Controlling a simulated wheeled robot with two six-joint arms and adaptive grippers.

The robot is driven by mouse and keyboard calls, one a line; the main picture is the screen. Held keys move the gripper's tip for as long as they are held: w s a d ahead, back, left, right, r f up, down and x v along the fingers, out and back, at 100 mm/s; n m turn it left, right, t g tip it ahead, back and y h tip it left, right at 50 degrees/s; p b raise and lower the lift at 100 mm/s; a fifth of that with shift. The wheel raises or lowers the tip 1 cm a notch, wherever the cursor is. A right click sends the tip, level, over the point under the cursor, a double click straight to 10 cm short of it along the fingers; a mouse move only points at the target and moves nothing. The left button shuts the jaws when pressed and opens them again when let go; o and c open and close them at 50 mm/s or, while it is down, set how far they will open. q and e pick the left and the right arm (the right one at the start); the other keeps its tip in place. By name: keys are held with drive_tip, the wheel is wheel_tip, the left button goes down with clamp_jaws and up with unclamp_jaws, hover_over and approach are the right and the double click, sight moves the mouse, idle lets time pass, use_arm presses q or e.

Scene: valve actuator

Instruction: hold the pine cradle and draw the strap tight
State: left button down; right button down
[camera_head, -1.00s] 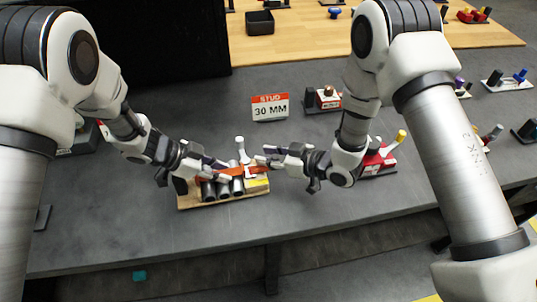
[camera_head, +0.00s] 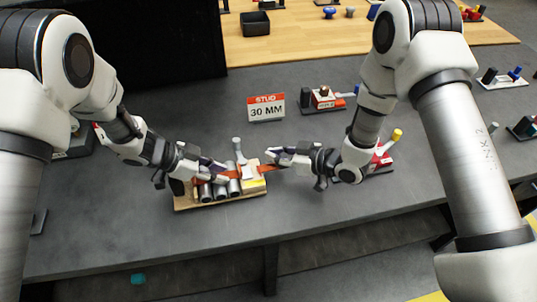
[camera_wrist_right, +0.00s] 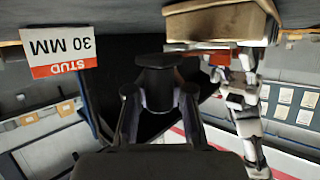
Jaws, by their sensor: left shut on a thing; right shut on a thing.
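The pine cradle (camera_head: 192,207) lies on the grey table, with several grey cylinders (camera_head: 220,189) in a row on it and a pale block at its right end. An orange strap (camera_head: 250,176) runs over the cylinders and out past the right end. My left gripper (camera_head: 226,170) is over the cradle's left part, shut; its fingers hide the exact contact. The right wrist view shows the cradle (camera_wrist_right: 215,25) at the top and the right gripper (camera_wrist_right: 158,95) in the middle.
A "STUD 30 MM" sign (camera_head: 266,107) stands further back. A red fixture with a yellow-tipped handle (camera_head: 396,135) is beyond my right arm. The table in front of the cradle is clear.

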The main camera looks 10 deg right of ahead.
use_arm(q)
drive_tip(key=shift+a, duration=0.2)
use_arm(e)
drive_tip(key=shift+d, duration=0.1)
use_arm(q)
drive_tip(key=shift+a, duration=0.1)
use_arm(e)
drive_tip(key=c, duration=1.3)
unclamp_jaws()
drive_tip(key=shift+s+d+r, duration=0.15)
drive_tip(key=shift+d, duration=0.05)
use_arm(q)
drive_tip(key=shift+d, duration=0.25)
drive_tip(key=shift+a, duration=0.1)
use_arm(e)
drive_tip(key=v, duration=1.1)
drive_tip(key=shift+s+r, duration=0.1)
